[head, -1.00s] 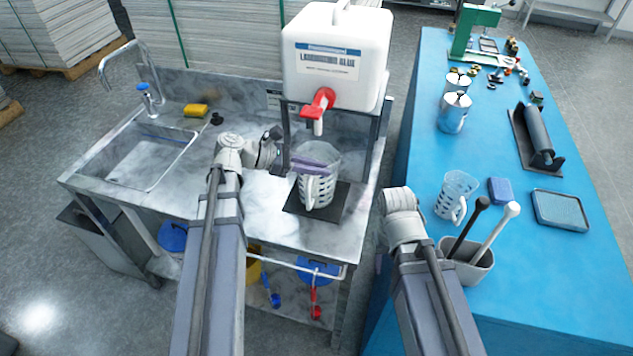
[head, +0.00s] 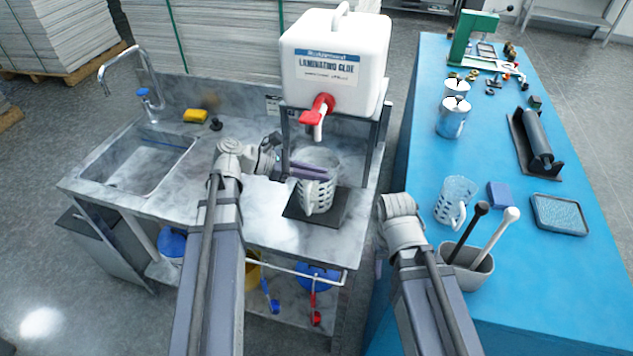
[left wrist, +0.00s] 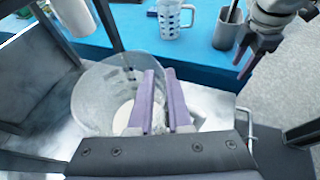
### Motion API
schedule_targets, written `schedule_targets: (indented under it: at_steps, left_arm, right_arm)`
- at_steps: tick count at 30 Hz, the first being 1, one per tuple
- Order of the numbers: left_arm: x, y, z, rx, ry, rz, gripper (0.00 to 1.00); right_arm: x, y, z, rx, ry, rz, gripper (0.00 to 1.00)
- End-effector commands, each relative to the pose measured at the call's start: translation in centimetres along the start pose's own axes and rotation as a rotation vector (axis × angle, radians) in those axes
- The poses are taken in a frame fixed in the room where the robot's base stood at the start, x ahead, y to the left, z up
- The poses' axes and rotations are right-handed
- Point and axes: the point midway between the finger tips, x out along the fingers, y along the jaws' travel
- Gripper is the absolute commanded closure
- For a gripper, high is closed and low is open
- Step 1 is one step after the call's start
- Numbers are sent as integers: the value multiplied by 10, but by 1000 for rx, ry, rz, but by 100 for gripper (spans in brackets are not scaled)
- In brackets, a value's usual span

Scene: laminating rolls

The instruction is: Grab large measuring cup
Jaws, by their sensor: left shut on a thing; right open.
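The large measuring cup (head: 318,198), clear with dark markings, stands upright on a dark square mat (head: 340,212) under the glue tank's tap. In the left wrist view the cup (left wrist: 92,95) shows as a wide clear rim. My left gripper (head: 327,173) reaches it from the left, its purple fingers at the upper part of the cup and closed on it. In the left wrist view the fingers (left wrist: 160,98) have a narrow gap; what exactly lies between them is hard to see. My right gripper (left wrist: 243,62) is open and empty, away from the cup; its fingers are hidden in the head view.
The white glue tank (head: 337,60) with a red tap (head: 318,108) sits above the cup. Its stand has posts beside the cup. A smaller measuring cup (head: 455,195) and a grey holder (head: 470,272) with two handles stand on the blue table (head: 555,265). A sink (head: 140,165) lies left.

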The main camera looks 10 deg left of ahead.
Motion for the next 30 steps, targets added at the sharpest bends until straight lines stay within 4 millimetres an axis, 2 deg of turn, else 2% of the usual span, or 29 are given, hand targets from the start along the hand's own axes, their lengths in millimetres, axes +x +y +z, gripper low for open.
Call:
schedule_targets:
  at_steps: [23, 30]
  left_arm:
    - [-14, 0, 35, 0, -1, 0, 100]
    - [-32, 1, 25, -1, -1, 2, 100]
  right_arm:
    - [-37, 4, 2, 0, 0, 0, 50]
    - [-35, 3, 2, 0, 0, 0, 50]
